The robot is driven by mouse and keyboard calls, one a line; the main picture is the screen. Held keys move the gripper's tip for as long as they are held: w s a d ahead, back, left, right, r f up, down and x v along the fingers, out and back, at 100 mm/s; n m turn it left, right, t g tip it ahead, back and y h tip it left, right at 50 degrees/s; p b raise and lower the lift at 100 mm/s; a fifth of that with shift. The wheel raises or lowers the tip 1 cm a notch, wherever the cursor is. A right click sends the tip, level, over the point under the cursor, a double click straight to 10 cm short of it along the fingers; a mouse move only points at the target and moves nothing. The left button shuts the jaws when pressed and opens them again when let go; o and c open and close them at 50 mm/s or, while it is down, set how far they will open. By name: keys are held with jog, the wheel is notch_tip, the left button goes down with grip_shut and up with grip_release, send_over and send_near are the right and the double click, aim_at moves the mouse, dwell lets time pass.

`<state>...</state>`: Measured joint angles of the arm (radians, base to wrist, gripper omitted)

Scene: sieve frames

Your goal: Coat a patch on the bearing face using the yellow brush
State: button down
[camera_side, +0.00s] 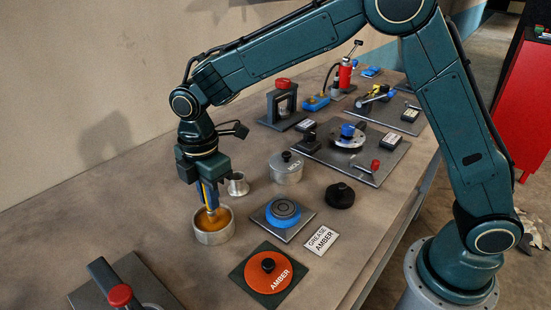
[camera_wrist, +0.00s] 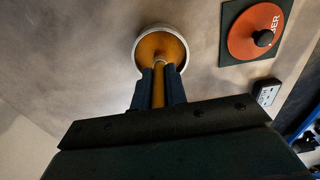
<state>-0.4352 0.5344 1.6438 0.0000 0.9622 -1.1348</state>
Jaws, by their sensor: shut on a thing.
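My gripper (camera_side: 208,199) is shut on the yellow brush (camera_wrist: 158,90), which points down. Its fingers also show in the wrist view (camera_wrist: 158,84). The brush's lower end is in an open metal pot (camera_side: 213,238) of amber grease (camera_side: 217,219); the rim hides how deep the bristles sit. The pot's rim (camera_wrist: 136,48) and amber inside also show in the wrist view. A blue round piece with a dark ringed top (camera_side: 283,212), seemingly the bearing, lies on a grey plate to the right of the pot, clear of my gripper.
An orange lid marked AMBER (camera_side: 267,271) lies on a dark square in front. A lidded MOLY pot (camera_side: 286,168), a small metal cup (camera_side: 238,184) and a black knob (camera_side: 340,195) stand nearby. A red-knobbed fixture (camera_side: 120,294) is front left.

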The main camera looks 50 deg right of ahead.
jog(key=shift+r, duration=3.45)
jog(key=shift+d, duration=0.1)
jog(key=w+d+f+m, duration=0.1)
jog(key=d+m, duration=0.9)
jog(key=w+d+f+m, duration=0.1)
jog(key=d+f+m, duration=0.1)
jog(key=d+m, duration=0.8)
jog(key=shift+w+d+f+m, duration=0.2)
jog(key=shift+w+f+m, duration=0.15)
jog(key=shift+m, duration=0.35)
jog(key=s+a+r, duration=0.5)
jog(key=s+a, duration=0.6)
jog(key=s, duration=0.1)
